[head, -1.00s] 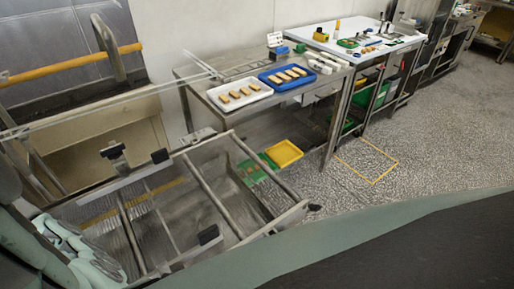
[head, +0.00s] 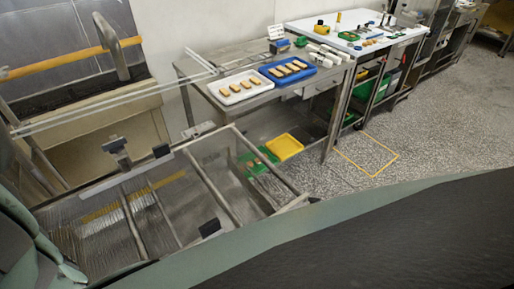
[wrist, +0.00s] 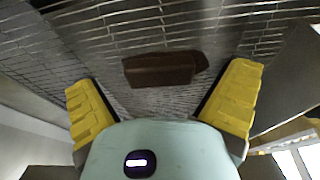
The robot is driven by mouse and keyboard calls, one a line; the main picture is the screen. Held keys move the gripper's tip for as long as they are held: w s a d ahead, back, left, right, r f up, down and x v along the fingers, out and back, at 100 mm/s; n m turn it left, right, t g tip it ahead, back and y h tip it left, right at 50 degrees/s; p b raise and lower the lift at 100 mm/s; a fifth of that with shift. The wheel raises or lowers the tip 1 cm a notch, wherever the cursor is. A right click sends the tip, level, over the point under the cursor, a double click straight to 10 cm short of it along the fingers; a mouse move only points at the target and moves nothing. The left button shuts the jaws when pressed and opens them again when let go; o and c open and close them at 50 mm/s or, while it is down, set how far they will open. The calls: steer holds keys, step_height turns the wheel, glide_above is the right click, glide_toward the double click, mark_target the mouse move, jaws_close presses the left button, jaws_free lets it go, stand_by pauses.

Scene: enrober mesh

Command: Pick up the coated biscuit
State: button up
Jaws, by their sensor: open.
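In the wrist view, a dark brown coated biscuit (wrist: 160,69) lies on a wire mesh (wrist: 150,20). My gripper (wrist: 165,95) is open, with its two yellow fingers spread wide on either side of the view. The biscuit shows between and beyond the fingers, apart from both. A darker patch, perhaps shadow, lies at the biscuit's right end. In the head view the mesh bed (head: 100,240) shows at the lower left. The biscuit and the gripper cannot be made out there; my arm covers the lower part of that view.
Metal bars (head: 210,190) cross the frame beside the mesh. A steel table (head: 205,85) behind holds a white tray (head: 223,97) and a blue tray (head: 268,76) with pale biscuits. A yellow tray (head: 284,146) sits low beneath. Grey floor (head: 430,130) is open at the right.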

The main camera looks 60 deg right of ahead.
steer(key=shift+f, duration=0.1)
steer(key=c, duration=1)
steer(key=shift+o, duration=0.2)
